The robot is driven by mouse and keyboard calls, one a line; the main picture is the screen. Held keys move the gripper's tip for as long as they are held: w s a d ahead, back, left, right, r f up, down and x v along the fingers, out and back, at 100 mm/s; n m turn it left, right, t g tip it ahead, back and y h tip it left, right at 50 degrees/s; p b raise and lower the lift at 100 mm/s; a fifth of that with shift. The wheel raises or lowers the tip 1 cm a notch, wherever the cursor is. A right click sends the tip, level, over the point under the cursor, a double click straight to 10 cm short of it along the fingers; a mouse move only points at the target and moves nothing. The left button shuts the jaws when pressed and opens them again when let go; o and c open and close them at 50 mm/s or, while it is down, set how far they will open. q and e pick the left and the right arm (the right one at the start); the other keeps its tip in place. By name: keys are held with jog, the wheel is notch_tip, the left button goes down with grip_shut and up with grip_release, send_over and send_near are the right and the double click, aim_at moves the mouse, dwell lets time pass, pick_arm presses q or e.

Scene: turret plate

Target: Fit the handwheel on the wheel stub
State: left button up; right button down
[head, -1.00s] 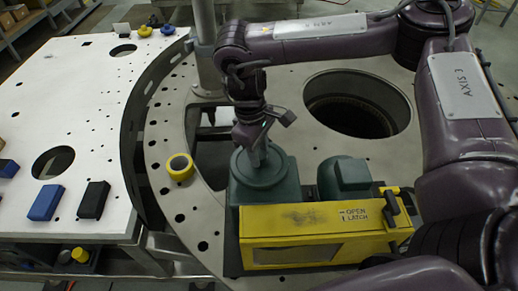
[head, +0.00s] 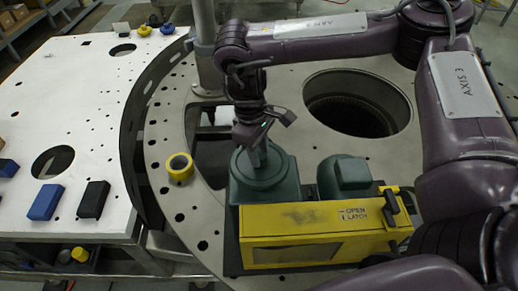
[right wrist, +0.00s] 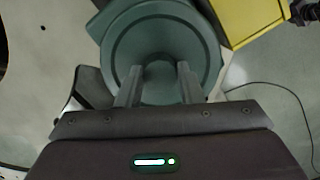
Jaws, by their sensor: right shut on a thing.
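My right gripper (head: 259,156) points down over the green machine (head: 262,193) and reaches its round dark green top. In the right wrist view, the two fingers of my right gripper (right wrist: 158,85) stand apart, on either side of the central hub of a round dark green piece (right wrist: 128,42). I take this piece for the handwheel, shut between the fingers at its hub. I cannot tell by colour where it ends and the machine's housing begins. The wheel stub is hidden, and whether the wheel sits on it cannot be told. My left gripper is not in view.
A yellow guard (head: 300,215) marked "OPEN LATCH" and a green motor (head: 346,178) stand close right of the gripper. A yellow ring (head: 180,166) lies left on the turret plate (head: 172,110). A large round hole (head: 357,103) opens behind. Blue and black blocks lie on the white table.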

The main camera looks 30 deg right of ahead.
jog(key=shift+f, duration=0.45)
jog(key=c, duration=1.3)
grip_release()
jog(key=shift+w+a+r, duration=0.15)
jog(key=shift+w+r, duration=0.05)
jog(key=shift+r, duration=1.6)
jog(key=shift+w+a+r, duration=0.15)
jog(key=shift+w+r, duration=0.05)
jog(key=shift+r, duration=1.65)
jog(key=shift+w+a+r, duration=0.15)
jog(key=shift+w+r, duration=0.05)
jog(key=shift+r, duration=1.6)
